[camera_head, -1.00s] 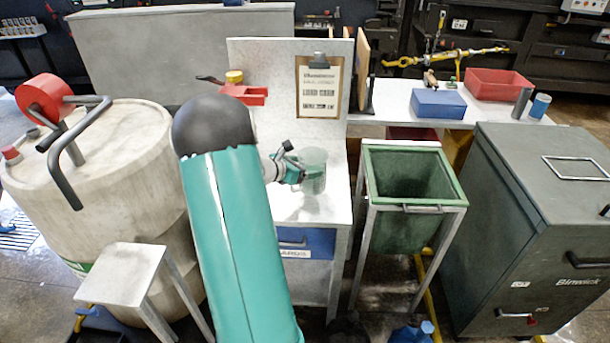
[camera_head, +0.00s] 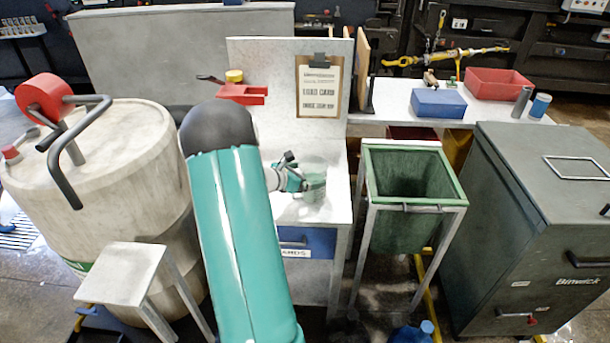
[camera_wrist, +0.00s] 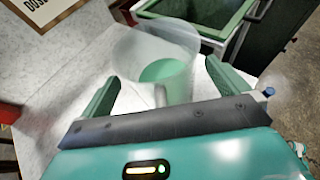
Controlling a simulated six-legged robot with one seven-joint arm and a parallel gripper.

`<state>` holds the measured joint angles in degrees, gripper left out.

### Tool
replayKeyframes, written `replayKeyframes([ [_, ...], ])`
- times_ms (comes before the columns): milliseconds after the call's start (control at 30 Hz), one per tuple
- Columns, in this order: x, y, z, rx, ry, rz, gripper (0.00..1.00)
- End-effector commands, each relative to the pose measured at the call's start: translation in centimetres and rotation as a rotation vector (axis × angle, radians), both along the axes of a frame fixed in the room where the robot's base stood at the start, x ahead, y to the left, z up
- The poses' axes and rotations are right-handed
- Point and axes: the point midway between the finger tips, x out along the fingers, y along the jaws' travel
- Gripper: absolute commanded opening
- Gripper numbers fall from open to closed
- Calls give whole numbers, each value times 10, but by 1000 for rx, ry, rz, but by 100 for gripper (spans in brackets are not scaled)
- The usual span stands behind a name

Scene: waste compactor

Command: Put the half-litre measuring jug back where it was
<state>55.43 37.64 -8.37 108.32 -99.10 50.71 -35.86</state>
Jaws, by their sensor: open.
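The measuring jug (camera_head: 316,178) is a clear, see-through vessel near the right edge of the white bench (camera_head: 290,211). In the wrist view the jug (camera_wrist: 135,50) looks green in its lower part, and its pale handle faces me. It appears upright and at the bench top, though its base is partly hidden. My gripper (camera_head: 302,183) is at the jug's left side. In the wrist view my gripper (camera_wrist: 162,72) is open, its two green fingers apart on either side of the handle. Whether a finger touches the jug cannot be told.
A clipboard (camera_head: 320,88) hangs on the panel behind the bench, with a red holder (camera_head: 243,93) left of it. A green bin (camera_head: 412,235) stands right of the bench. A blue box (camera_head: 438,103) and a red tray (camera_head: 499,84) sit on the table behind.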

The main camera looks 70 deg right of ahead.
Motion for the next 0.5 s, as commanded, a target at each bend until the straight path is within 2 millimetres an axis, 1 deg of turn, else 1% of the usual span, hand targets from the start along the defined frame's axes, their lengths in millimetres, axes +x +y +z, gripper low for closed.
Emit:
replayKeyframes([
  [100,1,1,5,-1,-1,1,100],
  [167,5,6,7,0,-1,2,100],
  [267,14,19,13,0,-1,4,100],
  [500,40,60,33,-2,-2,4,100],
])
